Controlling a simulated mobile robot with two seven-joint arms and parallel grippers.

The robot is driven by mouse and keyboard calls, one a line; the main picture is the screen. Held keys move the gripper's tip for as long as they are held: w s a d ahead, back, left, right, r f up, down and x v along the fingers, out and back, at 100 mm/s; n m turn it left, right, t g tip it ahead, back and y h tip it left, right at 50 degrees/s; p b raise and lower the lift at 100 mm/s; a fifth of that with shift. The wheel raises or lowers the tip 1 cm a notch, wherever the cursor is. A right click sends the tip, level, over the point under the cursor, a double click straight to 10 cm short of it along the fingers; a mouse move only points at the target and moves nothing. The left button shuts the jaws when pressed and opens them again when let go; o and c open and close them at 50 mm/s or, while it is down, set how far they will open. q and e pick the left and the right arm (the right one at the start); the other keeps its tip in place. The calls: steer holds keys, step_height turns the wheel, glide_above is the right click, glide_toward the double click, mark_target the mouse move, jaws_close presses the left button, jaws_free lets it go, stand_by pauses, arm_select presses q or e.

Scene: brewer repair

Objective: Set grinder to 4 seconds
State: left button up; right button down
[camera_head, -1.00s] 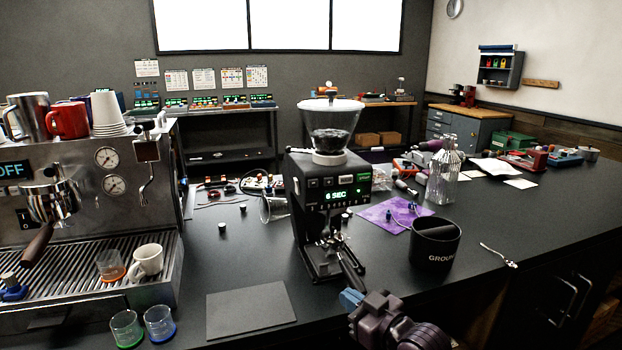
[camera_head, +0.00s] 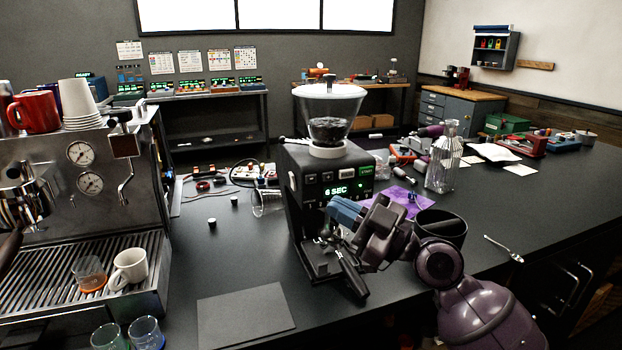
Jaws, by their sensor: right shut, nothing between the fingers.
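The black grinder (camera_head: 300,188) stands on the dark counter, with a clear hopper (camera_head: 330,112) of beans on top. Its green display (camera_head: 337,190) reads "6 SEC". Buttons sit around the display, and a lit green one is at the upper right of the panel. A portafilter with a black handle (camera_head: 352,276) rests at the grinder's base. My right gripper (camera_head: 338,212), with blue fingertips, is shut and empty. It is just below the display, in front of the grinder's face, and hides the lower part of the panel. Whether it touches a button cannot be told. My left gripper is not in view.
The espresso machine (camera_head: 140,195) with cups stands at left. A dark knock bin (camera_head: 452,222) is partly behind my right arm. A flat dark mat (camera_head: 245,317) is in front.

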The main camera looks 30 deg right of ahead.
mark_target(311, 179)
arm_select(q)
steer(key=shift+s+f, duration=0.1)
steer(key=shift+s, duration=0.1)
arm_select(e)
steer(key=shift+w, duration=0.1)
steer(key=w, duration=0.2)
steer(key=w+d, duration=0.1)
steer(key=w, duration=0.3)
steer(key=shift+w+d+f, duration=0.15)
steer(key=shift+w+d, duration=0.2)
steer(key=shift+w, duration=0.05)
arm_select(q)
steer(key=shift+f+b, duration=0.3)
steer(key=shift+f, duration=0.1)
arm_select(e)
steer(key=shift+w+d, duration=0.2)
steer(key=shift+w, duration=0.7)
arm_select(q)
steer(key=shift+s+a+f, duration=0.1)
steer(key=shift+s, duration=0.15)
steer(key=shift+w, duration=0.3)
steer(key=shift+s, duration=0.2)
